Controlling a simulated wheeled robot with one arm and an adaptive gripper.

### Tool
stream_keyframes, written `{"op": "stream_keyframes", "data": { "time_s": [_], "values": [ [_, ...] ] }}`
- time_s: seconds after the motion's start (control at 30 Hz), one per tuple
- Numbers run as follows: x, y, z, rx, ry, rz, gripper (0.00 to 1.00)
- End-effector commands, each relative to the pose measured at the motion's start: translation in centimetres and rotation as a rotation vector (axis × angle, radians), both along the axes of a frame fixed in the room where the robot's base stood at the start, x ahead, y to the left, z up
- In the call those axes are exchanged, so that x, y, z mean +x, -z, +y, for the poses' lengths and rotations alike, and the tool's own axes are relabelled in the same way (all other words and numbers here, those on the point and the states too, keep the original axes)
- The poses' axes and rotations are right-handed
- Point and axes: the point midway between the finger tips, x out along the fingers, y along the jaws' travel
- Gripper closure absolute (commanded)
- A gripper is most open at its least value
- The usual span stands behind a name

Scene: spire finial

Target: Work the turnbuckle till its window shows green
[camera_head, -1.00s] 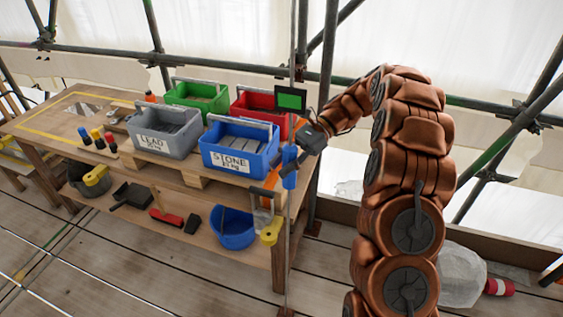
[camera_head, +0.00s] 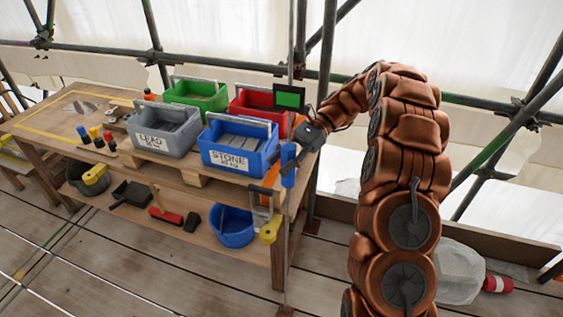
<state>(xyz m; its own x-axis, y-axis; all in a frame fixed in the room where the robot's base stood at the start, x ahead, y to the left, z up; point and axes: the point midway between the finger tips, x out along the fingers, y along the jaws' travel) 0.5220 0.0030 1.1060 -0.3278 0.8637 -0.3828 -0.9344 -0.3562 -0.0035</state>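The turnbuckle (camera_head: 288,180) is a blue piece on a thin upright rod, in front of the bench's right end. A small black-framed window (camera_head: 290,99) on the rod above it shows green. My gripper (camera_head: 291,163) is at the turnbuckle, reaching in from the upper right, with its fingers across the blue body. The fingers are small and dark here, and I cannot tell whether they are closed on it or only beside it.
Behind the rod, the wooden bench (camera_head: 131,154) carries a grey LEAD crate (camera_head: 158,146), a blue STONE crate (camera_head: 228,158), a green crate (camera_head: 186,91) and a red crate (camera_head: 245,104). A blue bucket (camera_head: 232,232) sits on the lower shelf. Scaffold poles stand behind.

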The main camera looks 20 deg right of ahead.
Motion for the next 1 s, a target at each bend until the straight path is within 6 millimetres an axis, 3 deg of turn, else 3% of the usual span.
{"op": "stream_keyframes", "data": {
  "time_s": [0.1,0.67,1.0],
  "values": [
    [-0.03,0.04,0.02,0.000,-0.001,0.001,0.46],
    [-0.05,0.12,0.03,-0.001,0.012,0.003,0.46],
    [0.21,0.16,0.13,0.001,0.167,0.004,0.46]
  ]
}}
